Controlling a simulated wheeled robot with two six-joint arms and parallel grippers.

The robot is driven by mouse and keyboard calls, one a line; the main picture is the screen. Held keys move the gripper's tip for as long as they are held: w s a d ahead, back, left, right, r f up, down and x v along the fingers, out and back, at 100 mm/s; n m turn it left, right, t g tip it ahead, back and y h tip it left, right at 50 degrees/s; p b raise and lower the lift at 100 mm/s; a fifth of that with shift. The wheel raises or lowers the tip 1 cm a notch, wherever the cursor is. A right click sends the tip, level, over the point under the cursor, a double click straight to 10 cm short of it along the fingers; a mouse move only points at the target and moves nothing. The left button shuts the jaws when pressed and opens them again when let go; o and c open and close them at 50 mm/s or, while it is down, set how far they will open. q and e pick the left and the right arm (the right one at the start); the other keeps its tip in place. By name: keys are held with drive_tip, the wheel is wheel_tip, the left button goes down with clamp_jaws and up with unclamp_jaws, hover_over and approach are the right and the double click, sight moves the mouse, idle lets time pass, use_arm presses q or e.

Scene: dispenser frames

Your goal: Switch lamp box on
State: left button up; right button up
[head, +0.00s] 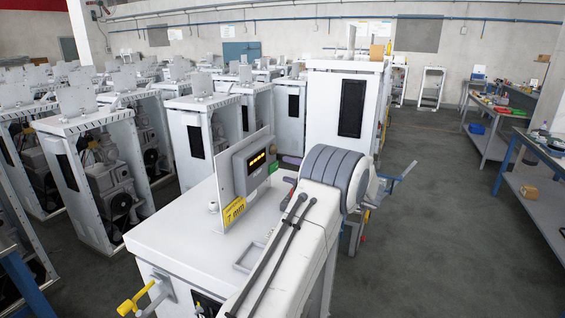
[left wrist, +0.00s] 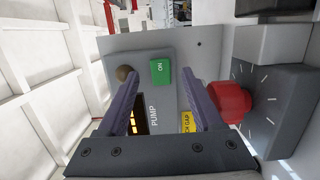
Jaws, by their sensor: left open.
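The lamp box (head: 254,162) is a grey box on an upright plate on top of the nearest white frame. Its dark window shows a row of lit orange lamps. In the left wrist view a green ON button (left wrist: 161,71) sits on the grey panel, with the lit window (left wrist: 138,122) and the word PUMP below it. My left gripper (head: 287,177) is open beside the box, its purple fingers pointing toward it. In the left wrist view the fingers (left wrist: 163,88) stand either side of the button's lower area, with nothing between them. I cannot tell contact. My right gripper is not in view.
A red knob (left wrist: 230,101) on a dial lies just right of the fingers in the left wrist view. A round brown knob (left wrist: 123,73) is left of the button. Open floor (head: 425,220) lies right.

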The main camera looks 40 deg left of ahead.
sight(277, 166)
use_arm(q)
drive_tip(key=shift+s+a+r+p, duration=0.15)
drive_tip(key=shift+a+p, duration=0.25)
drive_tip(key=shift+a, duration=0.75)
drive_tip(key=shift+a+f, duration=0.2)
drive_tip(key=shift+a, duration=0.25)
clamp_jaws()
drive_tip(key=shift+f+n+g+b, duration=0.15)
drive_tip(key=shift+n+g+b, duration=0.15)
drive_tip(key=shift+g+b, duration=0.2)
drive_tip(key=shift+n+g+b, duration=0.4)
drive_tip(key=shift+g+b, duration=0.1)
drive_tip(key=shift+g, duration=0.1)
drive_tip(key=shift+r, duration=0.2)
unclamp_jaws()
